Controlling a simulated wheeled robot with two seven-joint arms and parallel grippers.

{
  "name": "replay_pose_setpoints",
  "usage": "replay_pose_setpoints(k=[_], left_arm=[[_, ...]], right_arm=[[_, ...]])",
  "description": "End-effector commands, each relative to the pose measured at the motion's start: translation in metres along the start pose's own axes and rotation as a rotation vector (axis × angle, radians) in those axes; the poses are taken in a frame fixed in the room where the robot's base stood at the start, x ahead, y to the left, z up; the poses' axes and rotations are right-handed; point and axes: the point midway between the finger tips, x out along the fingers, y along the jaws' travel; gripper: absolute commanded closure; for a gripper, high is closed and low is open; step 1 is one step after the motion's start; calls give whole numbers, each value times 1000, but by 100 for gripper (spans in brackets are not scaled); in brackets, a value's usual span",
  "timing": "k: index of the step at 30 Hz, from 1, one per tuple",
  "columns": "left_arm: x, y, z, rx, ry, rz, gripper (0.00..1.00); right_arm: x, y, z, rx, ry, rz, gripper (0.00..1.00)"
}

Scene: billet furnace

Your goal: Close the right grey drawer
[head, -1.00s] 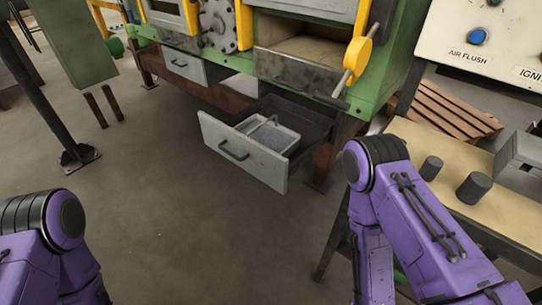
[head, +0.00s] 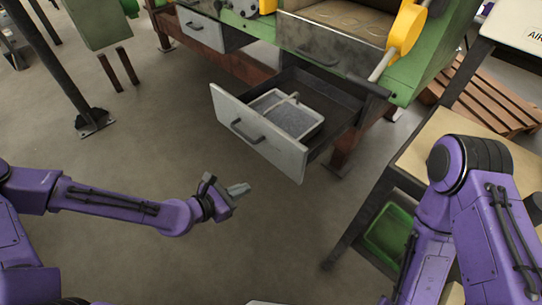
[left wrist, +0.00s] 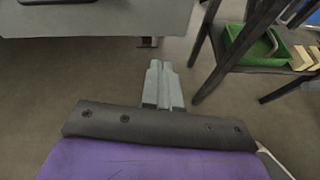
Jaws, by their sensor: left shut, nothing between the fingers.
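The right grey drawer (head: 258,134) stands pulled out below the green furnace, with a dark handle on its front. A light grey bin (head: 286,115) with a handle sits inside it. My left gripper (head: 238,190) is shut and empty, in front of the drawer and apart from it. In the left wrist view its closed fingers (left wrist: 163,86) point toward the drawer's front panel (left wrist: 110,20) at the top. My right arm shows at the right in the head view, but its gripper is out of view.
A left grey drawer (head: 201,28) sits shut under the furnace. A workbench (head: 425,150) stands right of the open drawer, with a green tray (head: 390,235) on a lower level. A wooden pallet (head: 490,95) lies behind it. The floor before the drawer is clear.

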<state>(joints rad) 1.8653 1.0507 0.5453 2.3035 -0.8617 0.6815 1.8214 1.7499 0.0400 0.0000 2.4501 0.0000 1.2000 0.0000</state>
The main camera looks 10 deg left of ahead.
Motion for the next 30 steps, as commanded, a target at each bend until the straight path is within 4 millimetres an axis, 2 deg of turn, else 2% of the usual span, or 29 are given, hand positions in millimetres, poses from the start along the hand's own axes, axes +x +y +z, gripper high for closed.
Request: replay_pose_setpoints(k=[1,3,8,21,27,30], left_arm=[[-2,17,12,-58,-49,26,100],[-5,30,24,-114,-93,39,100],[5,37,31,-143,-114,42,100],[97,39,41,-145,-113,40,100],[122,44,54,-145,-112,43,100],[128,44,56,-147,-113,44,100]], right_arm=[[2,0,1,0,0,0,41],[3,0,1,0,0,0,41],[3,0,1,0,0,0,41],[0,0,0,0,0,0,41],[-6,0,-3,0,0,0,41],[-7,1,-3,0,0,0,41]])
